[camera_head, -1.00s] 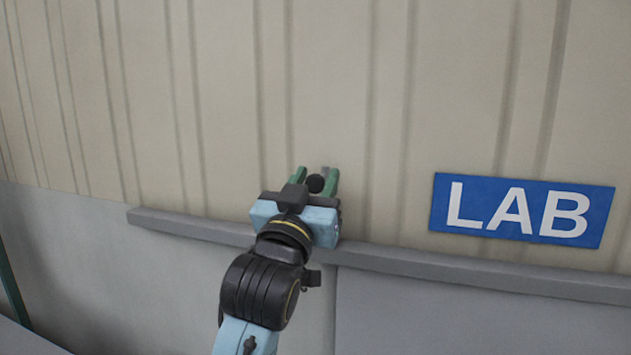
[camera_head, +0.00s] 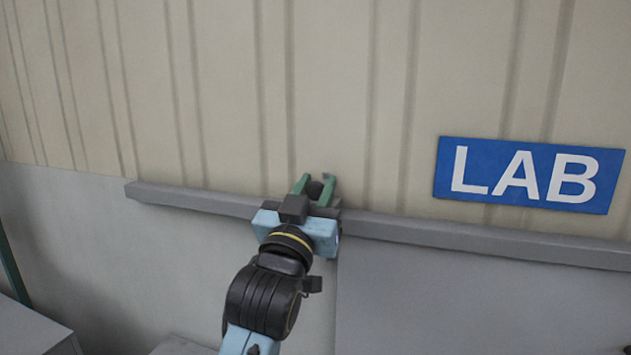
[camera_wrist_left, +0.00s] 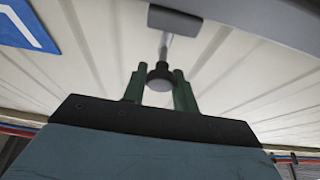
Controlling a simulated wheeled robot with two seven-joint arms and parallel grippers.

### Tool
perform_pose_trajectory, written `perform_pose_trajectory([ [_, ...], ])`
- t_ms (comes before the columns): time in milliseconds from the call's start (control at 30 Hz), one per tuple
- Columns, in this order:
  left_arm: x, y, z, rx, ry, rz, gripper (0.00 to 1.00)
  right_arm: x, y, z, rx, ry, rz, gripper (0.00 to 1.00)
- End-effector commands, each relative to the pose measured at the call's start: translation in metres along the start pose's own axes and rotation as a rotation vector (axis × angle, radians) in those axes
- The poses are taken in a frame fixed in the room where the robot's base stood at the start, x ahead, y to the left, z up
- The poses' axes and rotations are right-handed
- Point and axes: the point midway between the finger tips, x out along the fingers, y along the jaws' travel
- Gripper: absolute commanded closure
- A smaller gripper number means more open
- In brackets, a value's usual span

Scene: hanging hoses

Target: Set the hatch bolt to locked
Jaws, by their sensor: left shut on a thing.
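The hatch bolt shows in the left wrist view as a round black knob (camera_wrist_left: 160,76) on a short metal rod (camera_wrist_left: 165,46) that runs to a dark grey block (camera_wrist_left: 174,22). In the head view the dark knob (camera_head: 315,189) sits between the green fingers, just above the grey ledge. My left gripper (camera_head: 315,185) is shut on the knob, with one finger on each side of it. The left gripper also shows in the wrist view (camera_wrist_left: 159,85). The rest of the bolt is mostly hidden in the head view. My right gripper is not in view.
A ribbed beige wall (camera_head: 220,90) stands in front of me. A blue LAB sign (camera_head: 528,175) is at the right. A grey box-like surface (camera_head: 35,335) is at the lower left.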

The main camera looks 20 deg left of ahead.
Motion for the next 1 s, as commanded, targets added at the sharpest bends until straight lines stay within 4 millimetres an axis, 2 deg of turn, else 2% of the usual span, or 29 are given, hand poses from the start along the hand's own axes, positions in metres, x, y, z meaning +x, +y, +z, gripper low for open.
perform_pose_trajectory([
  [33, -0.001, 0.0, 0.006, 0.001, -0.013, 0.0, 1.0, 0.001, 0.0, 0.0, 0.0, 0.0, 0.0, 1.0],
  [267, -0.001, 0.0, 0.008, 0.001, -0.019, 0.001, 1.0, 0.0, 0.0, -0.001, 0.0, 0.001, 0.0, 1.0],
  [300, -0.001, 0.001, 0.008, 0.001, -0.021, 0.001, 0.68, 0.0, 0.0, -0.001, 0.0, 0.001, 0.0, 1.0],
  [433, -0.001, 0.001, 0.007, 0.001, -0.017, 0.001, 0.53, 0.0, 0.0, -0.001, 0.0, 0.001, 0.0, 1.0],
  [767, -0.004, 0.0, 0.005, 0.0, -0.01, 0.001, 0.53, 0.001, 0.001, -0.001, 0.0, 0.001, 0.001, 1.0],
  [867, -0.014, 0.001, 0.006, 0.0, -0.011, 0.001, 0.53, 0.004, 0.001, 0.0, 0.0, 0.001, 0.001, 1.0],
  [1000, -0.042, 0.0, 0.007, 0.0, -0.012, 0.0, 0.53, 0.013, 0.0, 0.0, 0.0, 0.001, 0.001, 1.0],
])
